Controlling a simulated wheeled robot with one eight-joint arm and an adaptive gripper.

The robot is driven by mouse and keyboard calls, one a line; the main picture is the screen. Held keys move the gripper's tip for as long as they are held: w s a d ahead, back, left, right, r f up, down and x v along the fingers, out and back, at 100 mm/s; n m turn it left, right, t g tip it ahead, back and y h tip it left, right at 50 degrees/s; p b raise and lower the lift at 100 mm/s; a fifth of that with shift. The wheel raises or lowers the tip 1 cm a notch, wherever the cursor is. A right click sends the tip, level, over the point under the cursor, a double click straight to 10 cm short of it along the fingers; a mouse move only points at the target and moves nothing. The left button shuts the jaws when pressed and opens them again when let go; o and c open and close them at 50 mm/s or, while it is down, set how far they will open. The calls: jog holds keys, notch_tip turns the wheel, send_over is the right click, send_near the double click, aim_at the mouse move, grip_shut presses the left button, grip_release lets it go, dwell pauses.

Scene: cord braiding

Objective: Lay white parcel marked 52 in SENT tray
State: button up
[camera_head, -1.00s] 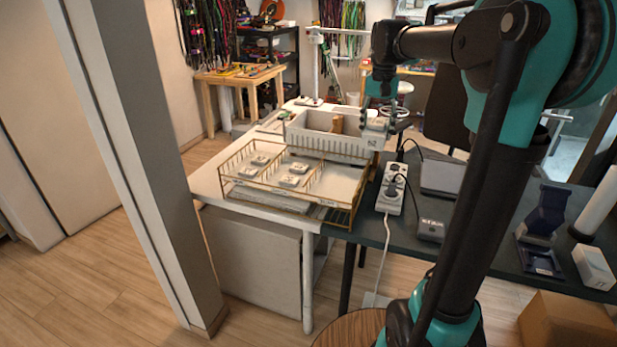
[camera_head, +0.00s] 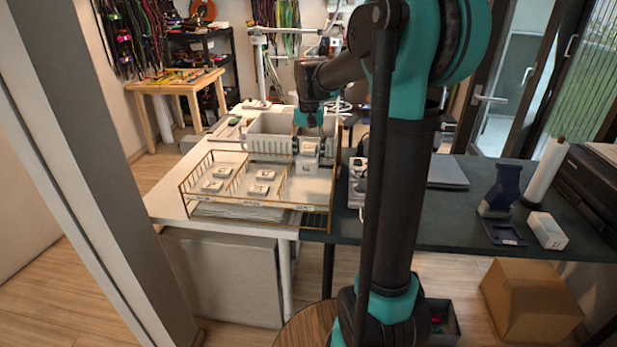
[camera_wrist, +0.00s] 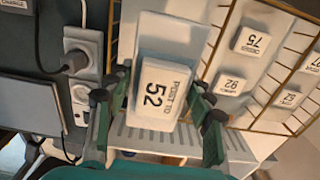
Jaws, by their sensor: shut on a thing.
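The white parcel marked 52 (camera_wrist: 158,92) sits between the fingers of my gripper (camera_wrist: 163,98), which is shut on it. In the head view the parcel (camera_head: 310,146) hangs under my gripper (camera_head: 309,128), at the back of the wire tray's right-hand section. The gold wire tray (camera_head: 183,190) has dividers, and small cards on its front edge are too small to read. Several white parcels (camera_head: 212,186) lie in its left and middle sections. The wrist view shows one marked 75 (camera_wrist: 251,42).
A white slotted bin (camera_head: 268,138) stands behind the tray. A power strip (camera_wrist: 84,50) with plugged cords lies beside it on the dark table (camera_head: 440,222). A blue stand (camera_head: 503,190) and a white box (camera_head: 547,230) are farther right.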

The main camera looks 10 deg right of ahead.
aim_at(309, 147)
notch_tip(309, 147, down, 8)
jog(key=shift+f, duration=0.25)
jog(key=shift+f, duration=0.2)
jog(key=o, duration=1.2)
jog(key=shift+c, duration=0.2)
jog(key=shift+r, duration=0.1)
notch_tip(309, 147, up, 12)
jog(key=shift+r, duration=0.15)
